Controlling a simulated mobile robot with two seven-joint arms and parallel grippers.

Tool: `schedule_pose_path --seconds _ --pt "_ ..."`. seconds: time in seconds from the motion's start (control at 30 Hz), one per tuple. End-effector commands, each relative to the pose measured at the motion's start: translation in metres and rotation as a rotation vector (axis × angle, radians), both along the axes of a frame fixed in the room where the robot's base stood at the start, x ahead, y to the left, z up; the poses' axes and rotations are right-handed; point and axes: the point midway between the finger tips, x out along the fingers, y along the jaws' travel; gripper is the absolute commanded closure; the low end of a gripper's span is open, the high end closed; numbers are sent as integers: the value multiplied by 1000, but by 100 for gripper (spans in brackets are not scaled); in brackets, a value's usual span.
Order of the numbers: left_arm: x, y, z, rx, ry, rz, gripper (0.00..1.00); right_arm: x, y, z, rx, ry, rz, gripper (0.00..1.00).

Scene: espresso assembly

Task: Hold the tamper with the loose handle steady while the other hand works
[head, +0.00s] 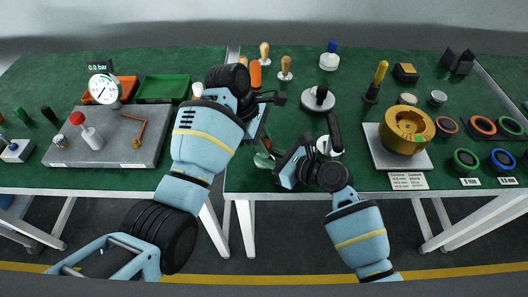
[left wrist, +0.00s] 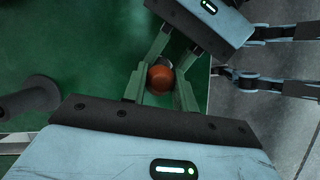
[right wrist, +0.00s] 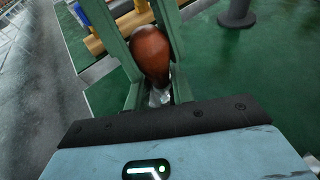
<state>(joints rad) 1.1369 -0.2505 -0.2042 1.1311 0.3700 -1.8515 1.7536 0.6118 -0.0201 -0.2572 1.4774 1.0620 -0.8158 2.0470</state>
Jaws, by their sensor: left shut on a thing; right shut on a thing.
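The tamper's reddish-brown handle (right wrist: 152,50) lies between the fingers of my right gripper (right wrist: 143,45) in the right wrist view, with a shiny metal neck (right wrist: 160,97) at its narrow end. In the left wrist view the handle's rounded end (left wrist: 160,80) shows between the fingers of my left gripper (left wrist: 162,92), which is shut on the tamper. My right gripper (left wrist: 172,52) faces it from the other side and is also shut on the tamper. In the head view both grippers meet above the table's front edge. The tamper's base is hidden, as is any gap at the handle joint.
A steel disc with a black handle (head: 334,130) is close to the right of my right gripper. A brass-coloured round holder (head: 406,130) stands farther right. A grey plate (head: 110,138) with a red-knobbed part is at left. Several small tools stand behind.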

Motion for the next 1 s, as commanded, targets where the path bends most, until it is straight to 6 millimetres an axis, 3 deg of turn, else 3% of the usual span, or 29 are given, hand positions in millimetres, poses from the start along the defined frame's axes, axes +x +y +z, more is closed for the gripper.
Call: schedule_pose_path --seconds 0.03,0.07,0.2,0.57,0.73,1.0 --pt "-2 -4 -1 -8 5 -8 90 -3 -1 -10 -12 16 3 89" --pt "-2 -4 -1 -7 5 -7 68 -3 -1 -10 -12 16 3 89" --pt "-1 -3 -1 -5 3 -4 50 -3 -1 -10 -12 16 3 89" --pt "1 1 3 -2 0 0 50 -4 -1 -11 -13 18 4 89" --pt "3 9 23 -3 -4 2 50 -4 -1 -11 -13 18 4 89" --pt "7 31 71 4 -5 2 50 -4 -1 -11 -14 17 4 89"
